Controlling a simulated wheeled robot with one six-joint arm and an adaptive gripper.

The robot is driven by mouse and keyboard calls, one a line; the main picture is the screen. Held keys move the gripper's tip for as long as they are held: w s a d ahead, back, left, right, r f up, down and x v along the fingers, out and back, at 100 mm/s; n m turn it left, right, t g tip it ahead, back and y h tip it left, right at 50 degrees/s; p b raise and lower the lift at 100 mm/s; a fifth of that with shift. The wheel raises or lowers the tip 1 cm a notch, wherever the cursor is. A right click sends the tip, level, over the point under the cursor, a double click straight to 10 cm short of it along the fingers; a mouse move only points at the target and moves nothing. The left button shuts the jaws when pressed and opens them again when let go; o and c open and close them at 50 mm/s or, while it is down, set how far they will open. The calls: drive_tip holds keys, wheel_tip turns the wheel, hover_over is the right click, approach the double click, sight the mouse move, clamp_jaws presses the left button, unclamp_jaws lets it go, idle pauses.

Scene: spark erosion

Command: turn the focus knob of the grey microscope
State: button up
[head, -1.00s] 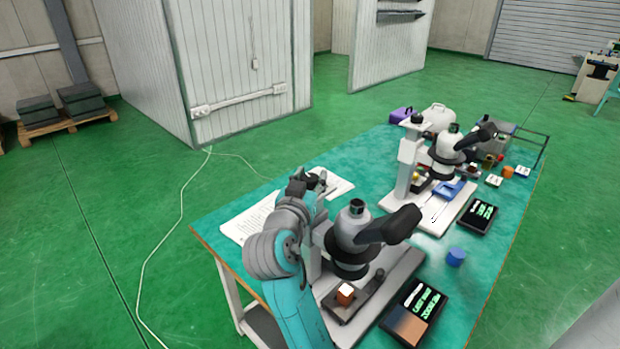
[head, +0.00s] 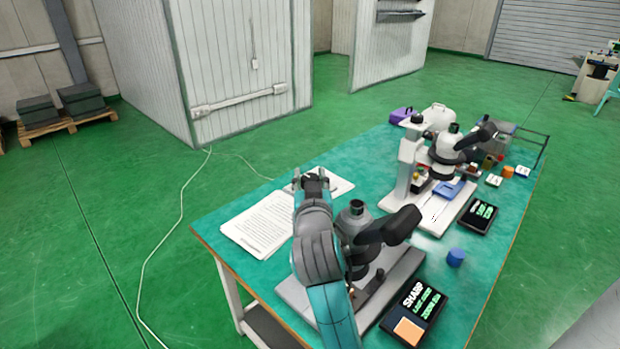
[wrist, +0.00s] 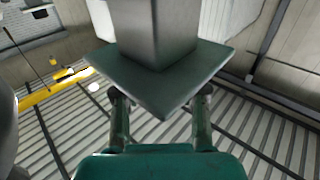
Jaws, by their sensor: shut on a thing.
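The grey microscope (head: 376,229) stands at the near end of the teal table, with its black eyepiece tube pointing right. My arm crosses in front of its left side and hides its post and the focus knob. My gripper (head: 316,181) is at the microscope's back left. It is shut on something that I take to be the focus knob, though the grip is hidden. In the wrist view, a grey block with a dark plate (wrist: 165,75) fills the space ahead of the fingers. The display (head: 414,310) by the microscope reads "SHARP" above an orange square.
A white microscope (head: 447,150) stands farther back with its own display (head: 478,216). A blue cylinder (head: 456,257) stands between the two displays. Papers (head: 262,225) lie at the table's left. The green floor left of the table is mostly clear, apart from a thin cable.

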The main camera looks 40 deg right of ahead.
drive_tip(key=o, duration=1.2)
drive_tip(key=shift+c, duration=0.2)
drive_tip(key=v, duration=0.7)
drive_tip(key=shift+s+a, duration=0.15)
drive_tip(key=s+a+f+n+t+y, duration=0.1)
drive_tip(key=s+a+f+n+y, duration=0.4)
drive_tip(key=f, duration=0.5)
drive_tip(key=s+a+f+n+t+y, duration=0.1)
drive_tip(key=s+a+f+n+y, duration=0.15)
drive_tip(key=s+a+f, duration=0.5)
drive_tip(key=s+a+f+y, duration=0.1)
drive_tip(key=s+a+f, duration=0.1)
drive_tip(key=s, duration=0.5)
drive_tip(key=s+a+f+y, duration=0.2)
drive_tip(key=s+f, duration=0.1)
drive_tip(key=s, duration=0.4)
drive_tip(key=s+a+f+y, duration=0.1)
drive_tip(key=s+a+f, duration=0.1)
drive_tip(key=s, duration=0.5)
drive_tip(key=shift+s+a+f+n+g, duration=0.15)
drive_tip(key=shift+s+f+n+g, duration=0.15)
drive_tip(key=shift+s+n+g, duration=0.1)
